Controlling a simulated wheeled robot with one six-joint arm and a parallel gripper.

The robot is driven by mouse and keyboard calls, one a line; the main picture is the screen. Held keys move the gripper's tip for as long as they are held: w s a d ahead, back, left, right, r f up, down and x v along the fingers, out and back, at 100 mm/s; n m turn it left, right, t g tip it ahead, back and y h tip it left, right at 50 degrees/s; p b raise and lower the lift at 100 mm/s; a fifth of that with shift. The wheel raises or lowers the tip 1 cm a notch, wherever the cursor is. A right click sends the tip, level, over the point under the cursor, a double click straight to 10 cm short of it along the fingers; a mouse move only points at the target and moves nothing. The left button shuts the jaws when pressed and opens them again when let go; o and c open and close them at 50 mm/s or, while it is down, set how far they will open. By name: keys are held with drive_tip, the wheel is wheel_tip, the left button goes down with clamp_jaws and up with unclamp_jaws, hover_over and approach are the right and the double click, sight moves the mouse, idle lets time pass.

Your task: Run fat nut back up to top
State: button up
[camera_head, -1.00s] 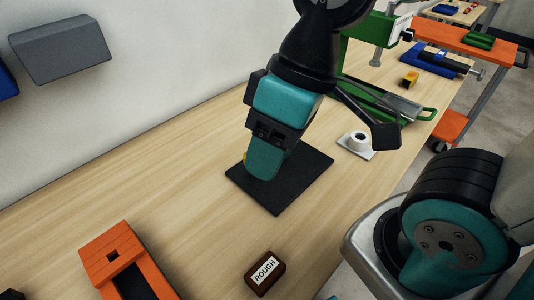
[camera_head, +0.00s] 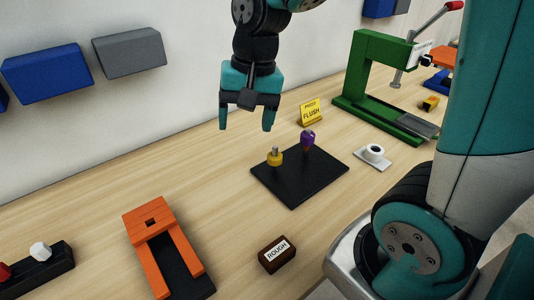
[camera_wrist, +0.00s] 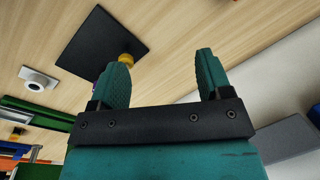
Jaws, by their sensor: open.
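A fat yellow nut (camera_head: 275,158) sits low on the black mat (camera_head: 318,180), with a short grey post showing above it. It also shows in the wrist view (camera_wrist: 126,58), partly behind a finger. A purple piece (camera_head: 308,138) with a narrow lower part stands on the mat to its right. My gripper (camera_head: 246,119) is open and empty, up and left of the nut, clear of it, fingers pointing down. In the wrist view its two teal fingers (camera_wrist: 164,62) are apart with only table between them. Whether the nut has thread around it is too small to tell.
A yellow sign reading FLUSH (camera_head: 311,112) stands behind the mat. A green press (camera_head: 375,85) and a white holder with a round cup (camera_head: 374,153) are to the right. An orange block (camera_head: 150,222) and a ROUGH block (camera_head: 277,254) are in front. Wood left of the mat is clear.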

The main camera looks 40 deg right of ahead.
drive_tip(key=w+d+f+m+h, duration=0.1)
drive_tip(key=w+d+f+m, duration=0.1)
drive_tip(key=w+d+m, duration=0.55)
drive_tip(key=m, duration=0.5)
approach(275, 147)
drive_tip(key=shift+n+g+h, duration=0.25)
drive_tip(key=shift+g+h, duration=0.05)
drive_tip(key=shift+h, duration=0.1)
drive_tip(key=f+p, duration=0.1)
drive_tip(key=f, duration=0.2)
drive_tip(key=f+p, duration=0.1)
drive_tip(key=f, duration=0.3)
drive_tip(key=f+p, duration=0.1)
drive_tip(key=f, duration=0.3)
drive_tip(key=shift+w+a+f+p, duration=0.2)
drive_tip(key=shift+a+p, duration=0.15)
drive_tip(key=shift+f, duration=0.55)
drive_tip(key=c, duration=0.9)
